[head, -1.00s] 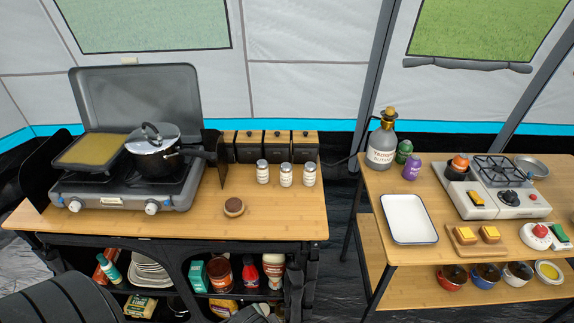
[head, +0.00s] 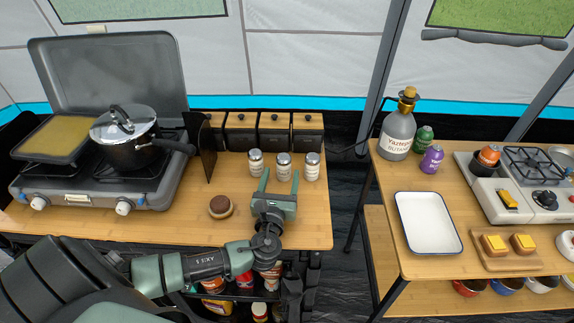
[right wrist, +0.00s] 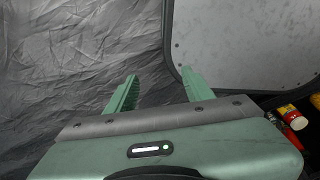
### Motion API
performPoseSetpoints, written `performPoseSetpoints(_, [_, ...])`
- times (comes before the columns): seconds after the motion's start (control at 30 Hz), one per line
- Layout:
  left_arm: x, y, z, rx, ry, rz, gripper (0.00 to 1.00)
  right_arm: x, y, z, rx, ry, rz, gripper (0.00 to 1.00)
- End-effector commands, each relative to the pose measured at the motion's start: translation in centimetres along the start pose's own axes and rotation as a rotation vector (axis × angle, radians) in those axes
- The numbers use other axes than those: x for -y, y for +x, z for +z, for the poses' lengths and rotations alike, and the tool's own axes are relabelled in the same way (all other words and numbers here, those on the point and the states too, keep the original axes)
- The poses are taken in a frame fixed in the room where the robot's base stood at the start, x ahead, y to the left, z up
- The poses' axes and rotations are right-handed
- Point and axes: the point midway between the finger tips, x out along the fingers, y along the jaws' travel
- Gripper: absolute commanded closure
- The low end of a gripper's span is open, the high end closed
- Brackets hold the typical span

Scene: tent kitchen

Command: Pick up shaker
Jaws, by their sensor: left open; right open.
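Three white shakers with grey metal lids stand upright in a row on the left wooden table: a left shaker (head: 255,163), a middle shaker (head: 284,167) and a right shaker (head: 312,167). My left gripper (head: 279,178) is open, its two green fingers pointing away toward the row. The fingers lie to either side of the middle shaker's lower part in the picture; I cannot tell whether they touch it. My right gripper (right wrist: 158,90) is open and empty in the right wrist view, with grey fabric beyond it. It does not show in the head view.
Black canisters (head: 274,133) stand behind the shakers. A round brown-topped item (head: 221,206) lies left of my left gripper. A camping stove (head: 99,179) with a pot (head: 124,134) fills the table's left. A second table with a white tray (head: 428,223) stands to the right.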

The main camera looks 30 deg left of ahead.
Motion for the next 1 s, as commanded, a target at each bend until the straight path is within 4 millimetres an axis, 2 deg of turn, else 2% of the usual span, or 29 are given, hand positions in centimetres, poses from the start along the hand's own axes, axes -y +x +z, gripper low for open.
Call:
performPoseSetpoints(0.03, [0.0, 0.1, -0.6, 0.006, 0.016, -0.005, 0.36, 0.1, 0.7, -0.3, -0.005, 0.000, -0.001, 0.48])
performPoseSetpoints(0.13, [0.0, 0.4, -0.6, 0.012, 0.034, -0.009, 0.36, 0.1, 0.7, -0.1, -0.002, -0.001, -0.001, 0.48])
performPoseSetpoints(0.33, [0.1, 2.5, -0.3, 0.014, 0.035, -0.008, 0.36, -0.3, 0.1, 2.8, 0.037, -0.005, 0.003, 0.48])
performPoseSetpoints(0.43, [0.1, 3.6, -0.1, 0.013, 0.035, -0.008, 0.36, -0.5, -0.3, 3.5, 0.048, -0.006, 0.005, 0.48])
performPoseSetpoints(0.7, [0.1, 7.4, 0.0, 0.012, 0.033, -0.008, 0.36, -0.7, -1.0, 2.2, 0.030, -0.006, 0.008, 0.48])
performPoseSetpoints(1.0, [0.1, 8.0, -0.1, 0.010, 0.032, -0.009, 0.36, -0.7, -0.9, 1.5, 0.020, -0.004, 0.008, 0.48])
